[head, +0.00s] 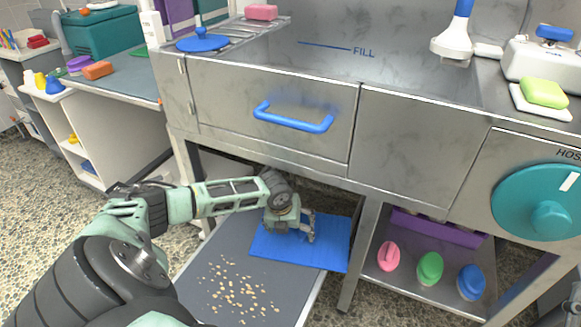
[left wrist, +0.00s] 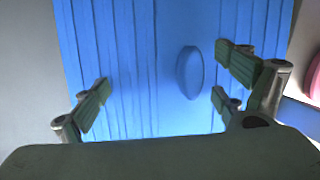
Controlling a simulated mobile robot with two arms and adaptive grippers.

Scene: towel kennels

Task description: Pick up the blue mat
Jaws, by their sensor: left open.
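The blue mat (head: 330,243) lies flat on a grey surface under the steel sink unit in the head view. In the left wrist view the blue mat (left wrist: 130,60) fills the middle, with ribs running along it and a round raised knob (left wrist: 190,72). My left gripper (head: 295,232) is over the mat, pointing down. In the left wrist view its fingers (left wrist: 160,96) are spread wide on either side of the knob, with nothing between them gripped. I cannot tell whether the fingertips touch the mat. My right gripper is not in view.
The sink unit's front with a blue handle (head: 293,118) overhangs the mat. A steel leg (head: 361,258) stands just right of it. Pale pellets (head: 238,288) lie on the grey surface (head: 205,262) in front. A shelf to the right holds pink, green and blue objects (head: 430,266).

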